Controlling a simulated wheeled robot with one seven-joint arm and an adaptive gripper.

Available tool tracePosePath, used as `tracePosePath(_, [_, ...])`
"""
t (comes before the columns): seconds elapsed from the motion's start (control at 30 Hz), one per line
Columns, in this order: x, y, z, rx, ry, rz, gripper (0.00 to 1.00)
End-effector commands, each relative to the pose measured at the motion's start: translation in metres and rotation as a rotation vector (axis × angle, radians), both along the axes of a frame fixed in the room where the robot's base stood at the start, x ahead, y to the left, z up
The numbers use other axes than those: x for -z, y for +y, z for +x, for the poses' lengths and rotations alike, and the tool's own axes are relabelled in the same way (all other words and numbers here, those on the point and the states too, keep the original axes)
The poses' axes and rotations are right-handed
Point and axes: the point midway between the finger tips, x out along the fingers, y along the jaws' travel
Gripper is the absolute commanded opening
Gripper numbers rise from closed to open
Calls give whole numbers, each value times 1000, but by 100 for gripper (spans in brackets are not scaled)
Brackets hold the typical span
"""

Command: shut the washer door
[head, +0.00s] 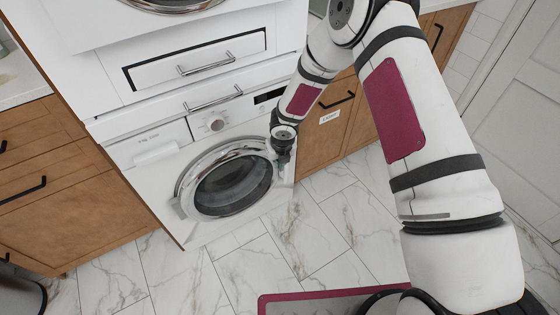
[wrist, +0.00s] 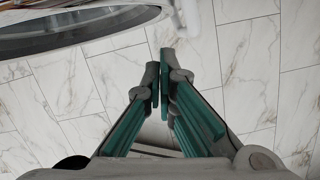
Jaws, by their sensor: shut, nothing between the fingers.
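The washer (head: 212,228) is white and stands low in the cabinet run. Its round door (head: 232,182) has a chrome ring and dark glass, with a small grey tab on its left edge. The door looks flush or nearly flush with the washer front; whether it is latched I cannot tell. My gripper (head: 283,160) is beside the door's right edge, partly hidden by my wrist. In the wrist view my gripper (wrist: 159,78) is shut and empty over the floor. The door (wrist: 75,28) shows there at the upper left, apart from the fingertips.
A detergent drawer and a round knob (head: 216,125) sit above the door. A white drawer (head: 200,62) is higher up. Wooden cabinets (head: 85,190) flank the washer. Marble floor tiles (head: 240,262) lie clear in front of it.

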Motion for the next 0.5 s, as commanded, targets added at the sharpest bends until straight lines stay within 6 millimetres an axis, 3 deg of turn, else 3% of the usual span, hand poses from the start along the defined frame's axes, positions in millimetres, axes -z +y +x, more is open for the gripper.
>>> tracePosePath(0.5, [-76, -10, -15, 2, -3, -1, 0])
